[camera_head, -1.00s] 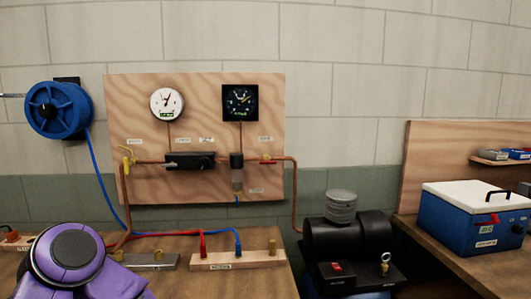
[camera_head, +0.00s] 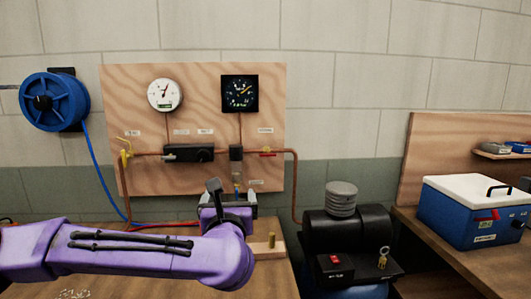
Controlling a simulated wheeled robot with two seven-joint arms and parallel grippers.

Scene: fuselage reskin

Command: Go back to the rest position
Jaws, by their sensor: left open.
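My left arm, purple, comes in from the left, low across the bench. Its left gripper (camera_head: 229,196) is in front of the lower edge of the wooden panel (camera_head: 225,80), with its grey fingers apart. A small narrow piece (camera_head: 237,180) shows just above the gripper, under the black block (camera_head: 236,153) on the copper line; I cannot tell whether the fingers touch it. My right gripper is out of view.
A blue hose reel (camera_head: 52,100) hangs on the left wall. A black compressor (camera_head: 348,237) stands right of the bench, and a blue-and-white cooler box (camera_head: 475,213) sits on the right bench. The arm hides much of the wooden block (camera_head: 268,247).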

